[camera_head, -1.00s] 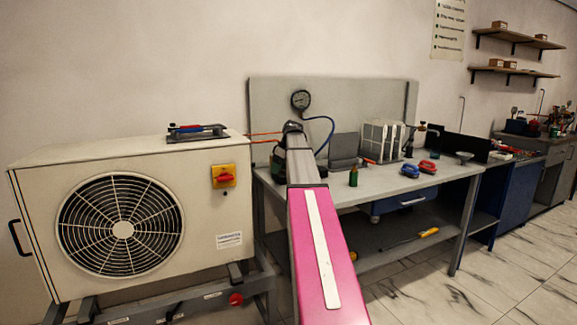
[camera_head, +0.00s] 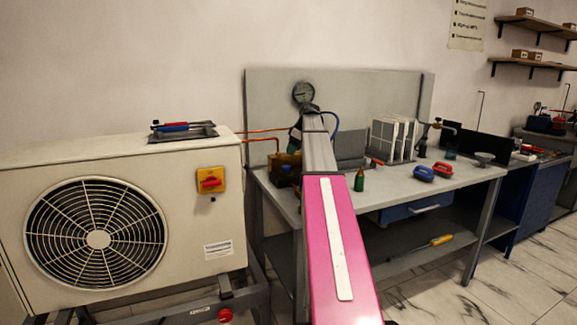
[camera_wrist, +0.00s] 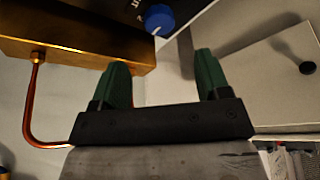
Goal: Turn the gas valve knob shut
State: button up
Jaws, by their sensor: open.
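A round blue knob (camera_wrist: 158,19) with a white mark shows at the top of the wrist view, beside a brass block (camera_wrist: 80,42) and a dark panel. It lies beyond the gap between my fingers, apart from them. My gripper (camera_wrist: 162,75) is open and empty, with two green fingertips pointing up the picture. The left fingertip overlaps the brass block in the picture; I cannot tell if they touch. In the head view the brass block (camera_head: 284,166) sits at the bench's left end.
A copper pipe (camera_wrist: 30,110) runs from the block. A fan unit (camera_head: 185,160) with a red switch (camera_head: 210,180) stands at left.

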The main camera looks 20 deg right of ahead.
aim_at(286, 166)
jog(key=x, duration=0.9)
jog(key=c, duration=0.9)
